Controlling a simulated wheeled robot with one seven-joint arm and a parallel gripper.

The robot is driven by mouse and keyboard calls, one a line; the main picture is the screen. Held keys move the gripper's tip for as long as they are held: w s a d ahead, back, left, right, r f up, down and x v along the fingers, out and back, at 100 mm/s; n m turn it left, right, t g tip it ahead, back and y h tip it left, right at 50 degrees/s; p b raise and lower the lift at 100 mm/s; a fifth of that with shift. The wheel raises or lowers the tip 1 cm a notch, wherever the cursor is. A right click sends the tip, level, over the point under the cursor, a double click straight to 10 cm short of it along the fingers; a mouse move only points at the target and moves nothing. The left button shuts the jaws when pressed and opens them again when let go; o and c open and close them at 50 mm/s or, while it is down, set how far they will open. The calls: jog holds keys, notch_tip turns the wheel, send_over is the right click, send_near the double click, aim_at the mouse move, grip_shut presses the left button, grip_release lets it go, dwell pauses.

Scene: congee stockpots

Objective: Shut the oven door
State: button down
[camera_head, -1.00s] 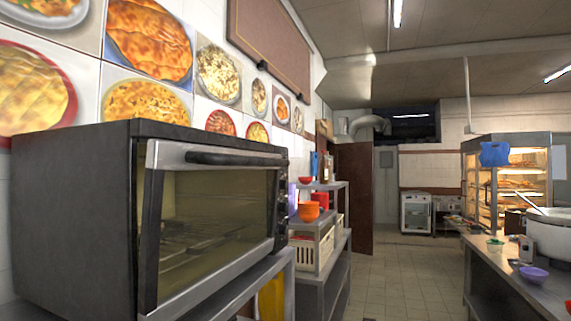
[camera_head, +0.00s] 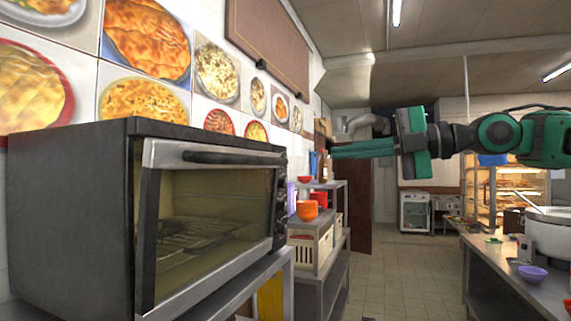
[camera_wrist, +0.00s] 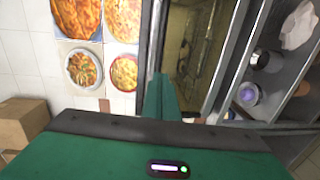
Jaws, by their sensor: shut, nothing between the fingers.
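The oven (camera_head: 75,215) is a dark box at the left of the head view. Its glass door (camera_head: 215,215) has a silver frame and a black handle bar along the top. The door stands near upright, with its top edge slightly out from the body; the exact gap is hard to judge. A wire rack shows through the glass. My gripper (camera_head: 334,152) is shut and empty, its green fingers pointing left, right of the oven in the picture and apart from the handle there. In the wrist view the fingers (camera_wrist: 161,95) overlap what looks like the oven front (camera_wrist: 190,45).
A metal shelf rack (camera_head: 325,225) with orange and red bowls and crates stands beyond the oven. A counter (camera_head: 515,290) with a large pot (camera_head: 548,235) and a purple bowl (camera_head: 532,274) is at the right. The tiled floor (camera_head: 400,285) between is clear.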

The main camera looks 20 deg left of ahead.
aim_at(267, 159)
jog(key=a, duration=0.9)
jog(key=a+f, duration=0.1)
jog(key=a, duration=0.4)
jog(key=shift+w, duration=0.4)
jog(key=shift+w, duration=0.1)
